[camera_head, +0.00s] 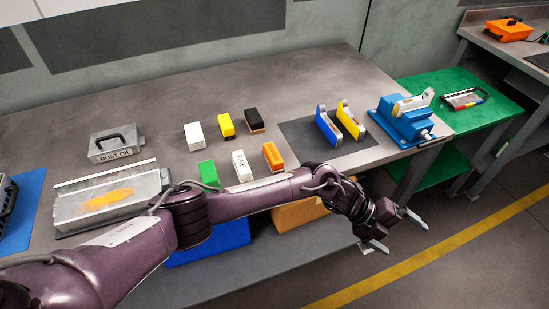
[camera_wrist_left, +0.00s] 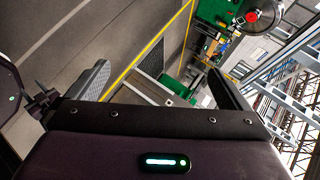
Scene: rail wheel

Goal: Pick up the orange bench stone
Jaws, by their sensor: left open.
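The orange bench stone (camera_head: 273,156) is a small block on the grey workbench, in the front row of blocks at the right end. My left arm crosses in front of the bench just below it. My left gripper (camera_head: 400,233) is open and empty, out past the bench's front edge over the floor, to the right of and nearer than the orange stone. In the left wrist view the two fingers (camera_wrist_left: 165,85) are spread with nothing between them, and the orange stone does not show there. My right gripper is in neither view.
A green block (camera_head: 208,173) and a white block (camera_head: 241,166) stand left of the orange stone. White, yellow (camera_head: 226,126) and black blocks form the row behind. A dark mat with blue and yellow holders (camera_head: 350,118) and a blue vise (camera_head: 402,122) are to the right. A metal tray (camera_head: 72,207) is left.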

